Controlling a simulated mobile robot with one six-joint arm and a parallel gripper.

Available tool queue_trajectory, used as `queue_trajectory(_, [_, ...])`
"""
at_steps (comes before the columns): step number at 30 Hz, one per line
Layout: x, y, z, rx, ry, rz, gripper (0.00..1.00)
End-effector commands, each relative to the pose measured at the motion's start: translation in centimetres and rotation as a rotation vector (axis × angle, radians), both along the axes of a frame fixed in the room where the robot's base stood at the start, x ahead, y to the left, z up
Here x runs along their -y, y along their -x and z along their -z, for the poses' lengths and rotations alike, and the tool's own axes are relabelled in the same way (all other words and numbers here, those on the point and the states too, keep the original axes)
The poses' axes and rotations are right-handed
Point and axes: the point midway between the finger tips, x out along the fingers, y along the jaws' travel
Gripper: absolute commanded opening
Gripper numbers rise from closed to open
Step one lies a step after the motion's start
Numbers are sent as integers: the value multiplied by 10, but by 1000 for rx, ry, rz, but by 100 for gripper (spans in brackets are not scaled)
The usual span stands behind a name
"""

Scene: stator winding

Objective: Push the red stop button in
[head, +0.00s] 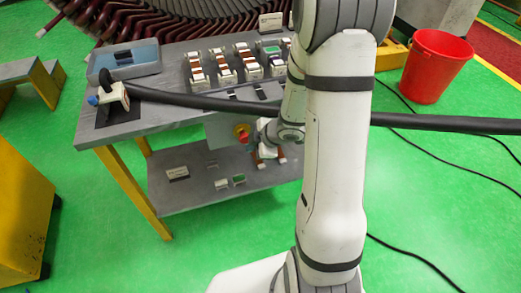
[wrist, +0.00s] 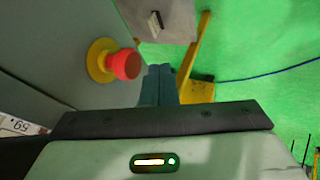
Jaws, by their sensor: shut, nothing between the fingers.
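The red stop button (wrist: 126,64) has a round red cap standing out from a yellow collar (wrist: 98,61) on a grey panel in the wrist view. In the head view the red button (head: 246,139) shows small on the panel under the tabletop, partly crowded by my wrist. My gripper's dark blue-grey fingers (wrist: 159,72) are shut together and empty. In the wrist view they lie just right of the red cap, with a narrow gap in the picture. I cannot tell their distance in depth.
The workbench (head: 165,120) holds a blue tray (head: 135,58), several coil parts and a thick black cable (head: 205,102) that passes behind my arm. A lower shelf (head: 200,195) carries small parts. A red bucket (head: 436,66) and thin cables lie right on the green floor.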

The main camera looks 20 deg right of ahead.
Motion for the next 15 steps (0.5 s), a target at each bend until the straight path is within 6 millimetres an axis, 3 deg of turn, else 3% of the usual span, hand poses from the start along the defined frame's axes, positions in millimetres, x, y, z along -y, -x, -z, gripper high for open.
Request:
queue_trajectory(6, [0, -19, -1, -2, 0, 0, 0])
queue_trajectory(15, [1, -21, -1, -2, 0, 2, 0])
